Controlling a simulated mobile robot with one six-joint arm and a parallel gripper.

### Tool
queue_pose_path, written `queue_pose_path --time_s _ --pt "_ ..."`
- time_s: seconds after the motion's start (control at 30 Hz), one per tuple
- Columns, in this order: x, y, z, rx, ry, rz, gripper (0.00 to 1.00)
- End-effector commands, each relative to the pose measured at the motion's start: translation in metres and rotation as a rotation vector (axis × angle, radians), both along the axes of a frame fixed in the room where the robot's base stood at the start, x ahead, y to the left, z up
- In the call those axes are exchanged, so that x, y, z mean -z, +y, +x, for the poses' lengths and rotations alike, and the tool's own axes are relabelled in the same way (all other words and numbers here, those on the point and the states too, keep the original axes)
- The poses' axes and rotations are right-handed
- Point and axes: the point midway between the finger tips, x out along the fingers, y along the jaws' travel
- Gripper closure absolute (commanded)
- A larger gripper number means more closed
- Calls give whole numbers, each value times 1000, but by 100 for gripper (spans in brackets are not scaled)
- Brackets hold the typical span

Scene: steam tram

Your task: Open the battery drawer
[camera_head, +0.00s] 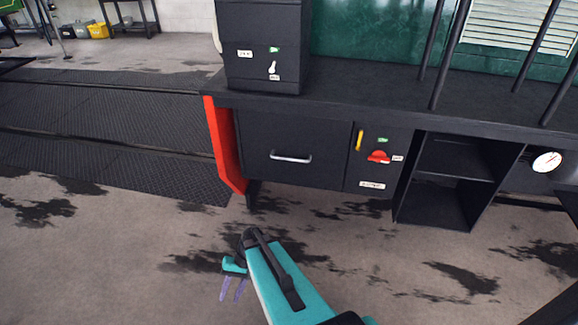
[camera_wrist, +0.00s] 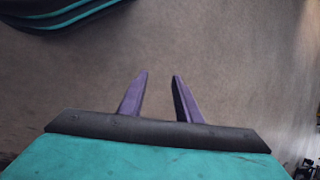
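A black drawer front (camera_head: 280,150) with a silver bar handle (camera_head: 291,157) sits under the dark bench; it looks closed, flush with the cabinet. I cannot read any label naming it as the battery drawer. My gripper (camera_head: 232,291) is low in front of the cabinet, below and left of the handle and apart from it. In the wrist view its two purple fingers (camera_wrist: 158,76) stand apart with only floor between them, so it is open and empty.
Right of the drawer is a panel with a red rotary switch (camera_head: 378,156) and a yellow handle (camera_head: 359,140). An open black shelf (camera_head: 440,183) stands further right. A red post (camera_head: 226,145) borders the drawer's left side. The stained floor in front is clear.

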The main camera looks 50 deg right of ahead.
Motion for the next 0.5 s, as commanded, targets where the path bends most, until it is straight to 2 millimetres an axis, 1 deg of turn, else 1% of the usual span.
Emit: queue_pose_path --time_s 0.03,0.17,0.2,0.27,0.37,0.5 --pt "2 -14 13 49 -23 21 69" --pt "-9 -45 42 166 -86 79 69" --pt "-13 -56 50 201 -106 96 69" --pt "-19 -73 62 254 -138 122 69" --pt "-31 -104 79 340 -195 161 69" --pt "-51 -152 99 456 -277 214 69"
